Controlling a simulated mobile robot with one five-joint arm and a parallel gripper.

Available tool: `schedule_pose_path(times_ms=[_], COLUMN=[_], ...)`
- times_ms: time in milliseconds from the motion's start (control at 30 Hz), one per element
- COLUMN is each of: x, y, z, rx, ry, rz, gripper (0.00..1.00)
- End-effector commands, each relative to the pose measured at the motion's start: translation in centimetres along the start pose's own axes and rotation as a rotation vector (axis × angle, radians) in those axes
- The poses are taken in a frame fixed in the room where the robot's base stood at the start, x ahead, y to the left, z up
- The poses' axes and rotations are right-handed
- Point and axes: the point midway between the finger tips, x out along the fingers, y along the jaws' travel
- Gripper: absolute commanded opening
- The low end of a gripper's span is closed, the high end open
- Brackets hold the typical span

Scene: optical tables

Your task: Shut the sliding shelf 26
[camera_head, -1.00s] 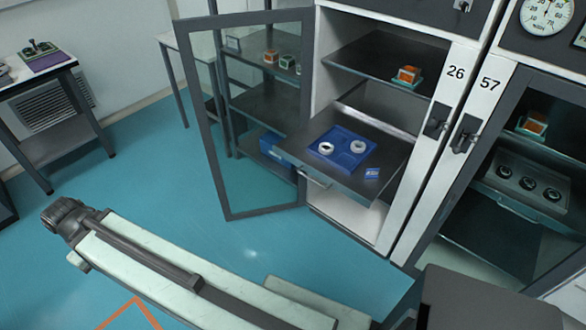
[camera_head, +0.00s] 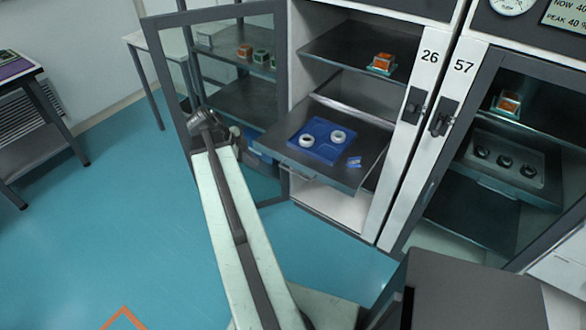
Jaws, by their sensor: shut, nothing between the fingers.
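The sliding shelf 26 (camera_head: 372,148) is a dark grey shelf pulled out of the cabinet marked 26, past its front. A pull handle (camera_head: 301,174) sits at its front edge. A blue tray (camera_head: 318,153) with two white rings rests on it, with a small blue item (camera_head: 354,162) beside the tray. My gripper (camera_head: 207,118), at the end of my pale arm, is shut and empty. It is left of the shelf and in front of the open glass door in the picture, apart from the handle. Its fingertips are hard to make out.
The framed glass door (camera_head: 165,100) of the cabinet stands open at the left. An orange block (camera_head: 382,62) sits on the shelf above. The neighbouring cabinet 57 (camera_head: 481,140) is at the right. A side table (camera_head: 22,85) is at far left. Blue floor is free in front.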

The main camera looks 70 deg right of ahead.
Motion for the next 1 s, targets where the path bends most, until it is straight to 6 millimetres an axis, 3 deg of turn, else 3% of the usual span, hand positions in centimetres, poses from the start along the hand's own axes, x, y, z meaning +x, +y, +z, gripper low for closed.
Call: schedule_pose_path(times_ms=[33,100,200,433,800,1000], x=[1.6,3.0,3.9,4.9,12.0,13.8], y=[-0.8,-1.4,-1.8,-1.7,-1.3,-1.4], z=[-3.0,-6.0,-8.2,-8.4,-8.8,-9.2], rx=[0.144,0.306,0.427,0.454,0.451,0.448], ry=[0.038,0.081,0.113,0.119,0.118,0.117], rz=[0.011,0.013,0.011,0.01,0.011,0.009], gripper=[0.0,0.0,0.0,0.0,0.0,0.0])
